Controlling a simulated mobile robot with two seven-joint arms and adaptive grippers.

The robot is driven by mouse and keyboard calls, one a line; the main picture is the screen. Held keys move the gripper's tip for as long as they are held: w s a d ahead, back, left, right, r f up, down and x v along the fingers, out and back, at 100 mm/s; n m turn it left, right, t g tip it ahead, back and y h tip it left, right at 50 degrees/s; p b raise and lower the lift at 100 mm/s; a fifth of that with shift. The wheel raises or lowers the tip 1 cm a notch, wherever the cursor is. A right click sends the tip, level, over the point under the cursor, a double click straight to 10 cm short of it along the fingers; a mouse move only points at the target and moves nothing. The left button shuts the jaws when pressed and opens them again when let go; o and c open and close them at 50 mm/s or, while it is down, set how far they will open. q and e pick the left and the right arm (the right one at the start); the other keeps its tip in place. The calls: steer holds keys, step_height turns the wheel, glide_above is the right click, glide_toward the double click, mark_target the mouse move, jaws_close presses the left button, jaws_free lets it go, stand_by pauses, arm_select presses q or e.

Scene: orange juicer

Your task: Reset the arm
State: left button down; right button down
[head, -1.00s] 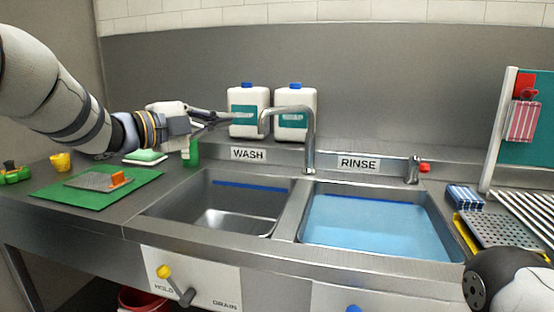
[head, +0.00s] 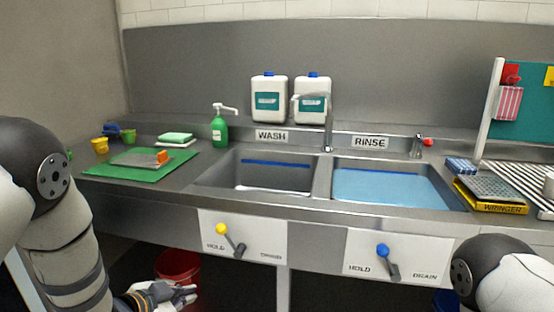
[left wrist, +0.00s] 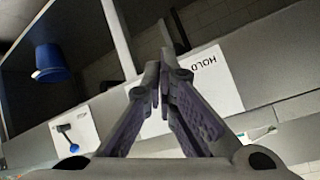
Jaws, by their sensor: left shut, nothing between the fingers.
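My left arm hangs at the left of the head view, bent downward in front of the sink unit. Its gripper (head: 188,295) is low near the bottom edge, below the counter and just in front of a red bucket. In the left wrist view the two fingers (left wrist: 158,72) meet at their tips, shut with nothing between them. My right arm shows only as a dark and white link at the lower right; its gripper is out of view.
The wash basin (head: 265,187) and water-filled rinse basin (head: 385,188) sit in the steel counter. Below are the yellow lever (head: 222,229), blue lever (head: 383,251) and red bucket (head: 178,265). A green soap bottle (head: 219,130) and green mat (head: 125,170) stand left.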

arm_select(q)
steer(key=s+a+f+n+g+y, duration=0.1)
steer(key=s+f+n+g, duration=0.1)
steer(key=s+f, duration=0.45)
steer(key=s+f+n+g+y, duration=0.1)
steer(key=s+f+n+g, duration=0.15)
steer(key=s, duration=0.65)
steer(key=s+a+f+n+g+y, duration=0.1)
steer(key=s+f+n+g, duration=0.1)
steer(key=s+f, duration=0.4)
steer(key=s+n+g+y, duration=0.1)
steer(key=s+n+g, duration=0.2)
steer(key=s, duration=2)
steer(key=g, duration=0.2)
steer(key=shift+a+r+g, duration=0.3)
steer(key=shift+a+g, duration=0.05)
steer(key=shift+a, duration=0.05)
steer(key=shift+w, duration=0.15)
